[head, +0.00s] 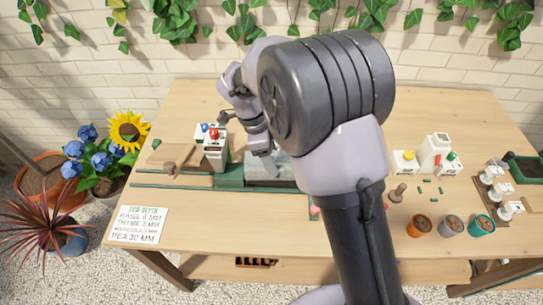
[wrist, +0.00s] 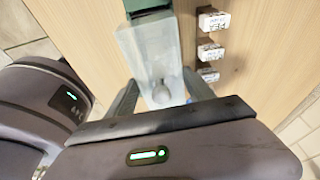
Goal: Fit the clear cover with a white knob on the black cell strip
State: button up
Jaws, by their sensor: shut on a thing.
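The clear cover (wrist: 150,45) is a long, see-through box in the wrist view, with a pale round knob (wrist: 161,93) near its lower end. My gripper (wrist: 162,88) has a finger on each side of the knob end and is shut on the cover. In the head view the cover (head: 268,180) shows as a greyish see-through block low over the bench, partly hidden by my arm.
A green tray edge (head: 228,183) lies beside the cover. A white holder (head: 215,158) with red and blue tops stands to its left. White labelled blocks (wrist: 211,51) lie right of the cover. Small pots (head: 451,226) stand at right. A seed-depth sign (head: 138,225) lies front left.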

dwell(0.4)
jog(key=shift+f+b, duration=0.55)
jog(key=shift+f, duration=0.15)
dwell(0.4)
jog(key=o, duration=1.5)
jog(key=shift+r+p, duration=2.15)
jog(key=shift+r, duration=1.5)
jog(key=shift+f, duration=0.1)
